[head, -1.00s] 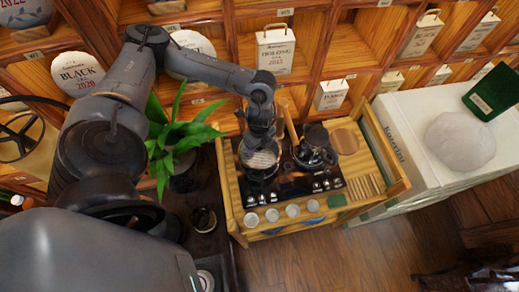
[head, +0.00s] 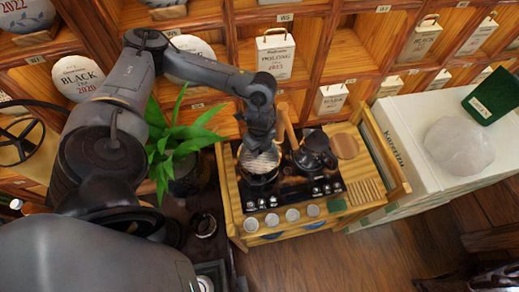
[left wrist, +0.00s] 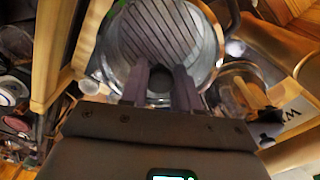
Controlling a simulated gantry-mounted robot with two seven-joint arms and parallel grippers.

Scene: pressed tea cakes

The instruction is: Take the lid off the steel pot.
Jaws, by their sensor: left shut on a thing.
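The steel pot (head: 259,180) stands on the dark stove top of the wooden stand, below my left gripper. Its shiny round lid (left wrist: 165,28), with stripes reflected in it, shows in the left wrist view; the head view also shows the lid (head: 258,161). My left gripper (left wrist: 166,92) comes down from above, with its two fingers closed around the dark knob at the lid's middle. The gripper and wrist partly hide the lid in the head view. I cannot tell whether there is a gap between lid and pot rim. My right gripper is not in view.
A dark kettle (head: 315,152) stands close to the right of the pot. Several small cups (head: 292,215) line the stand's front edge. A plant (head: 180,140) stands to the left. A white box (head: 408,130) is to the right, and wooden shelves rise behind.

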